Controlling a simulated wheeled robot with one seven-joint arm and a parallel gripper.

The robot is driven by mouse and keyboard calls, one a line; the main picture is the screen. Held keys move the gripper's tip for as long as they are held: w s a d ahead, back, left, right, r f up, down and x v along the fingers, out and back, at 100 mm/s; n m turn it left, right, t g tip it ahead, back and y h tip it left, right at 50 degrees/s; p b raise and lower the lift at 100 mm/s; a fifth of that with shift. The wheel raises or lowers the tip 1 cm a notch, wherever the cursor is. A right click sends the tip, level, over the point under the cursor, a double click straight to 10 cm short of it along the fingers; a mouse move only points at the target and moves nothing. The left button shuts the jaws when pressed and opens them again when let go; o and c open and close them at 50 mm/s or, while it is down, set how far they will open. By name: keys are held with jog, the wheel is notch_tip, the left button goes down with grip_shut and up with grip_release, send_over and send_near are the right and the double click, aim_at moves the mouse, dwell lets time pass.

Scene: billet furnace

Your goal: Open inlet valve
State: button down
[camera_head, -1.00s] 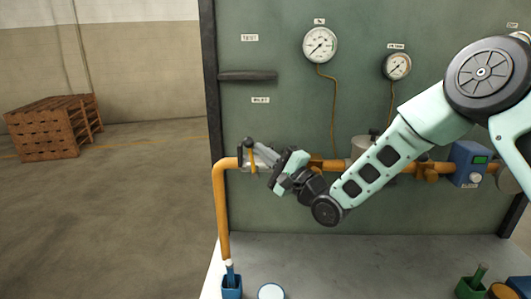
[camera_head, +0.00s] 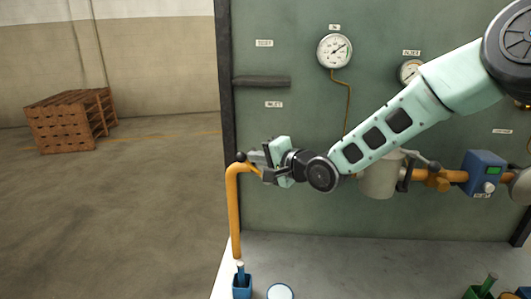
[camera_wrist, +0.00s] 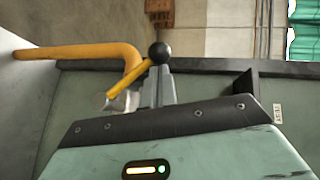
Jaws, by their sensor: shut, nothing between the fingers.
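The inlet valve sits on the orange pipe (camera_head: 235,212) at the panel's left edge, under a small label like "INLET" (camera_head: 273,104). Its black ball knob (camera_head: 241,157) shows just left of my gripper (camera_head: 254,161). In the wrist view, the valve's yellow-orange lever (camera_wrist: 128,88) runs slanting up to the black ball knob (camera_wrist: 159,52). My gripper's grey fingers (camera_wrist: 157,86) are shut and empty, with their tips right by the knob; I cannot tell whether they touch it. My gripper hides most of the valve body in the head view.
The green panel (camera_head: 300,215) carries a gauge (camera_head: 334,50), a dark ledge (camera_head: 261,81), a grey vessel (camera_head: 379,176) and a blue meter (camera_head: 484,172). Blue and green holders stand at the bottom. A wooden crate stack (camera_head: 66,123) stands on open floor at left.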

jog(key=shift+a+f+n+g+h+b, duration=0.4)
jog(key=shift+a+f+n+h+b, duration=0.2)
jog(key=shift+a+f+h+b, duration=0.45)
jog(key=shift+a+f+n+g+h+b, duration=0.4)
jog(key=shift+a+f+n+h+b, duration=0.2)
jog(key=shift+a+f+h+b, duration=0.45)
jog(key=shift+a+r, duration=0.1)
jog(key=shift+r, duration=0.1)
jog(key=shift+r, duration=0.15)
